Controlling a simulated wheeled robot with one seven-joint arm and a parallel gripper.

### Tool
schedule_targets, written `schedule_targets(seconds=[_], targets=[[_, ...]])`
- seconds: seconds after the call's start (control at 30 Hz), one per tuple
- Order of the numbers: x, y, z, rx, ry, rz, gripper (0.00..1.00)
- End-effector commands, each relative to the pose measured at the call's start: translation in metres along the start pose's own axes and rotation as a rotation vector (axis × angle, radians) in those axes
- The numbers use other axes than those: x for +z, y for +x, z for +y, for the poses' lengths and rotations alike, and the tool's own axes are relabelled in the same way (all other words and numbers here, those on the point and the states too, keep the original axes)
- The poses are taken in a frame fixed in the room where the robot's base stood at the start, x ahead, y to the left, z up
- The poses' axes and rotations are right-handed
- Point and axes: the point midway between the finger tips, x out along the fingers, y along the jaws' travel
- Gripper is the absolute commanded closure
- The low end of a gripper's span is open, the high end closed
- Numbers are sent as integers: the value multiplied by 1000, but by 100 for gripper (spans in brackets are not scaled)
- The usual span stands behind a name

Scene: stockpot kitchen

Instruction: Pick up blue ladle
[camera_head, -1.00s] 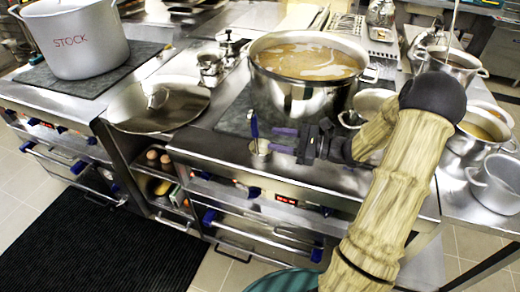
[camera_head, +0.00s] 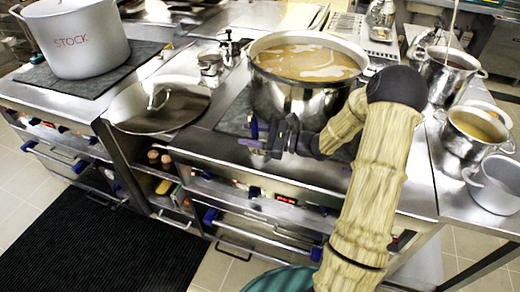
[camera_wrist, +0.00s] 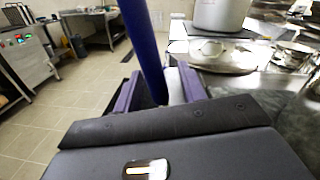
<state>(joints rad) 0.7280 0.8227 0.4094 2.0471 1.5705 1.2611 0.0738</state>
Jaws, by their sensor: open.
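The blue ladle (camera_head: 254,128) stands upright at the front edge of the stove, in front of the big soup pot. Its lower part is mostly hidden by my gripper (camera_head: 257,144) in the head view. The fingers are apart on either side of the handle. I cannot tell whether the left one touches it.
The large steel pot of soup (camera_head: 305,92) stands just behind my gripper. A round lid (camera_head: 150,118) lies to the left, and the white STOCK pot (camera_head: 75,42) is farther left. Smaller pots (camera_head: 478,128) stand at the right.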

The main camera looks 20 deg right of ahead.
Motion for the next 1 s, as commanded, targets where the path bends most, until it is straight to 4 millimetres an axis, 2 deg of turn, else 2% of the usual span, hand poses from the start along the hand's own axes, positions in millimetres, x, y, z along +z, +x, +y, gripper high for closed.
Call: schedule_targets(seconds=[0.1, 0.6, 0.67, 0.8, 0.83, 1.0], targets=[[0, 8, 0, -1, 1, 1, 59], [0, 8, 0, -1, 0, 1, 59], [0, 8, 0, -1, 0, 1, 69], [0, 8, 0, -1, 0, 1, 96], [0, 8, 0, -1, 0, 1, 100], [0, 8, 0, -1, 0, 1, 100]])
